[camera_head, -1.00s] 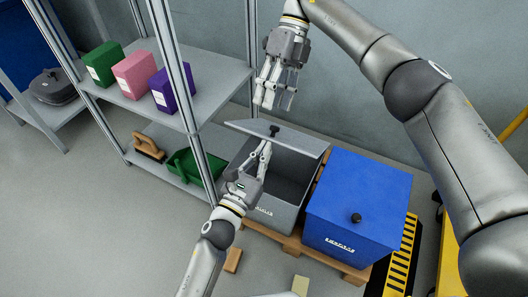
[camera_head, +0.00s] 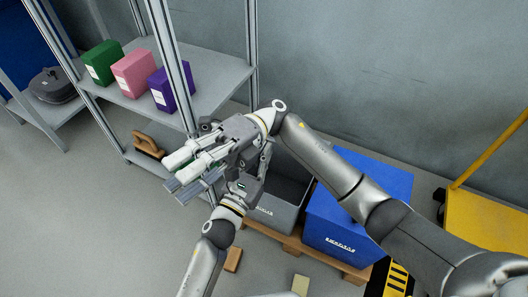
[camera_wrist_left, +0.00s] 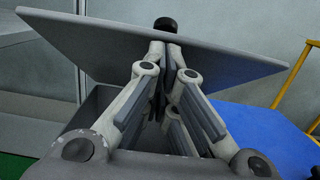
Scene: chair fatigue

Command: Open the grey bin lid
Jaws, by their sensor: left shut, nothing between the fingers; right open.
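The grey bin (camera_head: 275,212) stands on a wooden pallet beside a blue bin, with its dark inside partly visible. Its grey lid (camera_wrist_left: 100,50) is raised and tilted in the left wrist view, with a black knob (camera_wrist_left: 165,24) at the top. In the head view my right arm hides the lid. My left gripper (camera_head: 264,152) is shut and empty over the bin. In the left wrist view its fingertips (camera_wrist_left: 165,46) are at the lid's face below the knob; contact is unclear. My right gripper (camera_head: 176,172) is open and empty, left of the bin, in front of the shelf.
The blue bin (camera_head: 335,222) stands right of the grey bin, partly behind my right arm. A metal shelf (camera_head: 215,85) with green, pink and purple boxes is at the left. A brush (camera_head: 148,146) lies on its lower level. Floor at the front left is clear.

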